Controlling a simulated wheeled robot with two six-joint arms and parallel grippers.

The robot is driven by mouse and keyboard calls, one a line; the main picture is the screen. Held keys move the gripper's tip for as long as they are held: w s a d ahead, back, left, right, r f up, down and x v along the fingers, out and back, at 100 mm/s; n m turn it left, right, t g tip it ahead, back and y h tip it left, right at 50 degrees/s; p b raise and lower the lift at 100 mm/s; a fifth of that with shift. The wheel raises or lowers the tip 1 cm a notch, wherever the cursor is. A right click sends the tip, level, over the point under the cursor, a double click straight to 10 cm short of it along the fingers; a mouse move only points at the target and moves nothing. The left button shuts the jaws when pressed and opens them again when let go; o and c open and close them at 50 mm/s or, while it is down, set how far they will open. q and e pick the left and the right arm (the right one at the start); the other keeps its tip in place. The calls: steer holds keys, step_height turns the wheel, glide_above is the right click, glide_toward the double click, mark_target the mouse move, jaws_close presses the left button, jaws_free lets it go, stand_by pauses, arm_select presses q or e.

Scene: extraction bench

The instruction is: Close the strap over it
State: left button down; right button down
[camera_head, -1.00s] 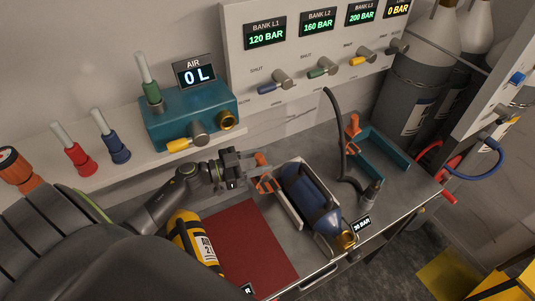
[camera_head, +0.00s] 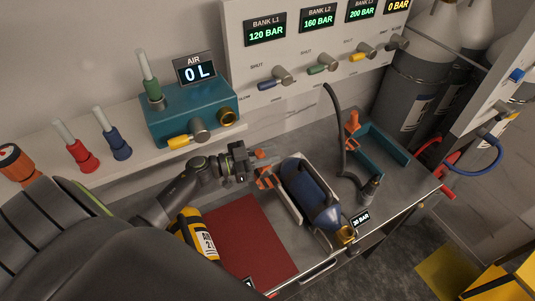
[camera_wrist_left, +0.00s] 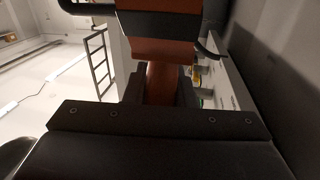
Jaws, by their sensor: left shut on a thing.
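A blue cylinder (camera_head: 305,183) with a brass valve lies in a light grey cradle (camera_head: 286,206) on the bench. An orange strap piece (camera_head: 265,179) is at the cradle's left side, and a small orange tip shows just above it by my fingers. My left gripper (camera_head: 254,163) is at the cradle's upper left, beside the cylinder. It is shut on the orange strap, which shows as a brown-orange piece (camera_wrist_left: 161,80) between the fingers in the left wrist view. The strap does not visibly lie across the cylinder. My right gripper is out of view.
A teal cradle (camera_head: 385,150) with its own orange strap (camera_head: 352,124) stands to the right. A black hose (camera_head: 340,140) hangs between the cradles. A yellow cylinder (camera_head: 196,237) lies near my arm, beside a bare red mat (camera_head: 245,240). The gauge panel rises behind.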

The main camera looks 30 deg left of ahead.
arm_select(q)
steer(key=shift+r, duration=0.1)
steer(key=w+d+g+y+p, duration=0.3)
steer(key=w+p, duration=0.3)
steer(key=p, duration=0.2)
steer(key=shift+w+d+n+g, duration=0.3)
steer(key=shift+d+n+g, duration=0.1)
steer(key=shift+g, duration=0.4)
steer(key=c, duration=1.2)
jaws_free()
steer(key=shift+s, duration=0.15)
